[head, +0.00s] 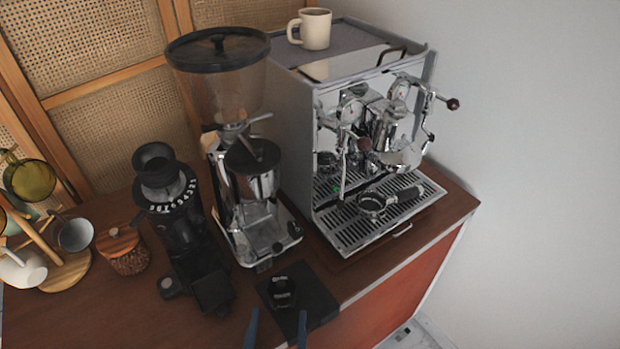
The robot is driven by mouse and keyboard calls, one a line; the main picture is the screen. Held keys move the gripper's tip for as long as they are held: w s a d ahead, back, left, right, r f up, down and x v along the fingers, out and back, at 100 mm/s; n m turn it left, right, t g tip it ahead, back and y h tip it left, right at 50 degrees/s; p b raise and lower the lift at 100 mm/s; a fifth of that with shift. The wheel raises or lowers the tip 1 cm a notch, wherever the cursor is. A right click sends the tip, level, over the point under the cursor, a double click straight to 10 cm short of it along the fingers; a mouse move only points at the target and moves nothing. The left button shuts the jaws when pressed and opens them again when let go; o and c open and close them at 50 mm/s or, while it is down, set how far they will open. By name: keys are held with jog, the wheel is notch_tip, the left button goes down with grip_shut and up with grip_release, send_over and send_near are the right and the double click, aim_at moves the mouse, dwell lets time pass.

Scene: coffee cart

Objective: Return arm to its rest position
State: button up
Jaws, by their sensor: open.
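My gripper (278,314) shows at the bottom edge of the head view as two blue fingertips, spread apart with nothing visible between them. They appear in front of the lower part of a black tamping mat (318,301). A dark round tamper-like piece (282,290) is on the mat, just above the fingertips in the picture. I cannot tell how high the fingers are above the counter. The rest of my arm is out of view.
The espresso machine (290,135) stands at the right, with a portafilter (372,204) on its drip tray and a cream mug (315,30) on top. A tall grinder (218,75), a black grinder (180,225), a lidded jar (125,255) and a cup stand (68,272) fill the left.

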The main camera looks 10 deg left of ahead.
jog(key=w+r+m+h, duration=0.1)
jog(key=r+m+p, duration=0.1)
jog(key=r, duration=0.1)
jog(key=w+r+m+h+p, duration=0.1)
jog(key=r, duration=0.1)
jog(key=shift+w+d+r+h, duration=0.1)
jog(key=shift+w+d+h, duration=0.2)
jog(key=shift+w+d, duration=0.05)
jog(key=w+d+r+m+g+h+p, duration=0.1)
jog(key=w+d+r+m+g+h, duration=0.3)
jog(key=w+d+m+h, duration=0.35)
jog(key=s+d+f+m+g+h+b, duration=0.1)
jog(key=s+d+f+m+g, duration=0.1)
jog(key=d+m+g, duration=0.35)
jog(key=s+d+f+m+g+h, duration=0.2)
jog(key=d+m, duration=0.1)
jog(key=d, duration=0.5)
jog(key=s+d+f+m+g+y+b, duration=0.2)
jog(key=s+d+f+m+g+y, duration=0.5)
jog(key=m, duration=0.5)
jog(key=w+a+r+m+y+p, duration=0.1)
jog(key=w+r+m+y+p, duration=0.1)
jog(key=r+p, duration=0.5)
jog(key=w+r+m+y+p, duration=0.2)
jog(key=r+m+p, duration=0.2)
jog(key=r+p, duration=0.4)
notch_tip(320, 180, up, 2)
jog(key=shift+w+a+r+t+p, duration=0.25)
jog(key=shift+w+a+t+p, duration=0.05)
jog(key=shift+a+t, duration=0.05)
